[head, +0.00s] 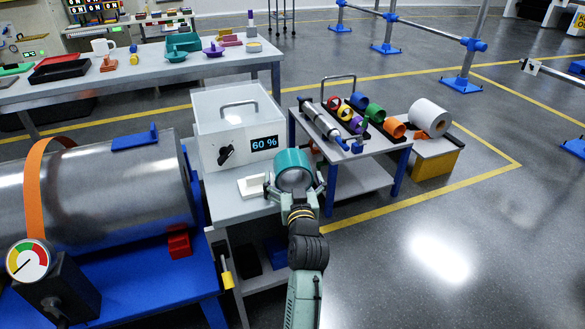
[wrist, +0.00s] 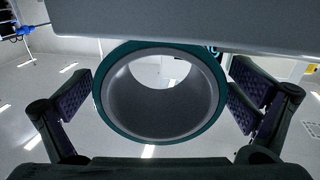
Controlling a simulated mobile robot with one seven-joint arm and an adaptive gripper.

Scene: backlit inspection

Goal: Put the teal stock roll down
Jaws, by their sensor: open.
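The teal stock roll (head: 292,158) is a hollow cylinder lying on its side at the right end of the bench (head: 222,207), its open end facing me. My gripper (head: 295,184) has a finger on each side of it. In the wrist view the roll's teal rim (wrist: 160,138) and grey bore sit between the spread fingers of my gripper (wrist: 163,95).
A white box with a 60 % display (head: 264,143) and a small white block (head: 252,186) are left of the roll. A cart (head: 372,150) with several coloured rolls stands to the right. A large metal drum (head: 120,190) is at left. Open floor lies at right.

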